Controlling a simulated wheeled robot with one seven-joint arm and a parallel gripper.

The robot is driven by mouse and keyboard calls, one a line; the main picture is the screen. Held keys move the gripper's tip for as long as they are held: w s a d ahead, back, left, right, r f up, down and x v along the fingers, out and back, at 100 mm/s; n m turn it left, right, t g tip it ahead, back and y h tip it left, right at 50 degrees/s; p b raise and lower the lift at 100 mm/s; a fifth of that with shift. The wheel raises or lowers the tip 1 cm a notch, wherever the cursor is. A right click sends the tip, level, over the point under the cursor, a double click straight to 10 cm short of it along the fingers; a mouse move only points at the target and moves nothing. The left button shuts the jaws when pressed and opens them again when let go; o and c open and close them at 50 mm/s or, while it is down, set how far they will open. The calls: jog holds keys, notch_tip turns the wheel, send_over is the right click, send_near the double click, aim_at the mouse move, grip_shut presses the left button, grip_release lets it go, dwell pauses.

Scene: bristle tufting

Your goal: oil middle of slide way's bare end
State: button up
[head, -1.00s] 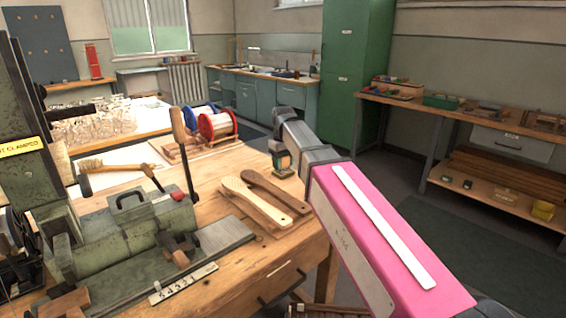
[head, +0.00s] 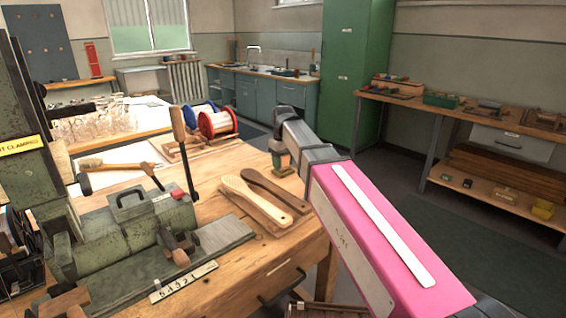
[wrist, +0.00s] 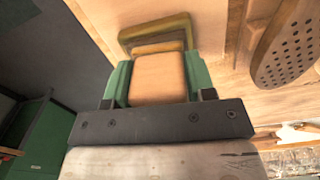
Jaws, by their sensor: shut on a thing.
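The slide way (head: 225,235) is a flat grey metal bed on the bench, in front of a green machine. A small carriage (head: 176,248) sits on it, and its right-hand stretch is bare. My gripper (head: 281,165) is beyond the brush backs, near the bench's far right edge and well away from the slide way. In the wrist view its green fingers are shut on a tan block-like thing (wrist: 160,78). Stepped yellow-brown layers show beyond that block. I cannot tell whether the held thing touches the bench. The slide way is not recognisable in the wrist view.
Two wooden brush backs (head: 258,203) lie on a board between my gripper and the slide way; a drilled one shows in the wrist view (wrist: 288,45). An upright lever (head: 183,150) rises beside the machine (head: 125,235).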

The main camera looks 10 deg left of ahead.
dwell(0.4)
jog(key=shift+r, duration=3.5)
jog(key=s+d+f+m, duration=0.1)
jog(key=d+f+m, duration=0.1)
jog(key=d, duration=0.8)
jog(key=s+d+f+m, duration=0.2)
jog(key=d+f+m, duration=0.1)
jog(key=d, duration=0.7)
jog(key=s+d+f+m, duration=0.1)
jog(key=d+f+m, duration=0.2)
jog(key=d, duration=0.7)
jog(key=shift+s+f, duration=0.15)
jog(key=shift+f, duration=0.55)
